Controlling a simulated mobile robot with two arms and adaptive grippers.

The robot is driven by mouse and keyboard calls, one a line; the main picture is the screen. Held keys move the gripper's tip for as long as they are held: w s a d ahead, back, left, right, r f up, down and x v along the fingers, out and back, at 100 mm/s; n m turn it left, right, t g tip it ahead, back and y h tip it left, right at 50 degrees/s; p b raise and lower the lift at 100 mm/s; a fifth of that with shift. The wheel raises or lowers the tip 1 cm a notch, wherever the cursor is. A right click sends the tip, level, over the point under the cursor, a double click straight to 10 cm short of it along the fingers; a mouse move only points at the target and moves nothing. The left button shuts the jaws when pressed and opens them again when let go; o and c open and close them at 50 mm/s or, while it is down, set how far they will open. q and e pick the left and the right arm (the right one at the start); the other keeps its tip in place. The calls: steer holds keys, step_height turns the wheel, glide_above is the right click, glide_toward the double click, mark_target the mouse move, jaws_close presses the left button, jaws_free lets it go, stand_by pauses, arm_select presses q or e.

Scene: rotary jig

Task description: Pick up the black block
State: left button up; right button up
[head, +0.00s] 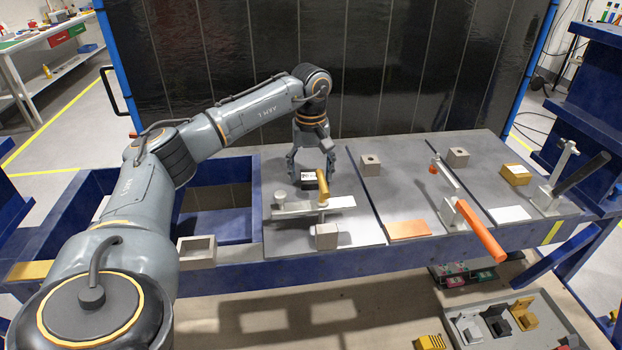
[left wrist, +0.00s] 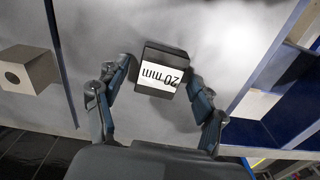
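The black block (head: 310,184) sits on the grey jig plate (head: 285,236) in the head view, behind a toggle clamp. In the left wrist view the black block (left wrist: 163,58) shows a white label reading "20 mm" on its upper face. My left gripper (head: 309,168) points down over the block, with its fingers spread. In the left wrist view the fingers of the left gripper (left wrist: 160,78) are apart, one on each side of the block's near part. Narrow gaps show beside the block; firm contact is not visible. My right gripper is not in view.
A toggle clamp (head: 322,203) with a yellow handle stands just in front of the block. Grey blocks with holes (head: 370,165) and an orange-handled clamp (head: 480,232) are to the right. An open blue-framed bay (head: 215,226) lies left. A dark panel (head: 400,70) rises behind.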

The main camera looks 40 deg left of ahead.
arm_select(q)
jaws_close()
steer(key=shift+r, duration=0.15)
